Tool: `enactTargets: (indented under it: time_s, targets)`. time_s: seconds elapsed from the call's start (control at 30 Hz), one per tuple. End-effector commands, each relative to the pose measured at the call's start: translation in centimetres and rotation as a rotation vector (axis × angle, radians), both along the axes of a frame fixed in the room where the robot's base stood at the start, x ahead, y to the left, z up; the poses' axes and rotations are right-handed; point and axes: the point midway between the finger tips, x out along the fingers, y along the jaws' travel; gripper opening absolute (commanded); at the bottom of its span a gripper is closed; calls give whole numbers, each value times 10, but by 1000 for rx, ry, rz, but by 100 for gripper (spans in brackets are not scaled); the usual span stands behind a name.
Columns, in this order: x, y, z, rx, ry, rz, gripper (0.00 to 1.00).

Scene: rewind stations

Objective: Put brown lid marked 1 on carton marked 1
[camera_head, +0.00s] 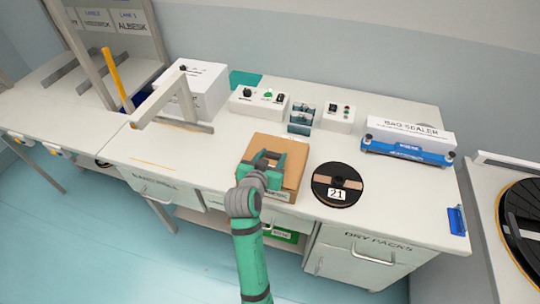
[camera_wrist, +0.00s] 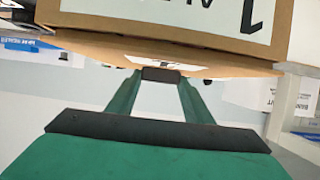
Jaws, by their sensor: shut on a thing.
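My gripper (camera_head: 266,160) is over the front half of a brown box shape on the white bench. The brown lid (camera_head: 294,156) forms its flat top, and the carton (camera_head: 293,193) is below, with a white label on its front. In the wrist view my gripper (camera_wrist: 160,75) is shut on the lid (camera_wrist: 90,43), seen nearly edge-on with part of a white label. The carton (camera_wrist: 283,25) shows close against it, with a large 1 on its white label. The lid looks in line with the carton; I cannot tell whether it is fully seated. The lid's number is not readable.
A black reel marked 21 (camera_head: 337,184) lies just right of the carton. Behind are control boxes (camera_head: 260,101), a small blue-grey holder (camera_head: 301,118) and a blue and white bag sealer (camera_head: 408,142). A metal frame (camera_head: 172,105) stands left. The bench between frame and carton is clear.

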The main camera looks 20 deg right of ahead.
Motion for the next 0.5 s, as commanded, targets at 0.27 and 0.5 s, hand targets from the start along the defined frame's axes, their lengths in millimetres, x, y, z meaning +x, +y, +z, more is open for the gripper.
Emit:
enactTargets:
  time_s: [0.27, 0.5]
  targets:
    - [1, 3, -6, 0, 0, 4, 24]
    - [2, 5, -8, 0, 0, 9, 68]
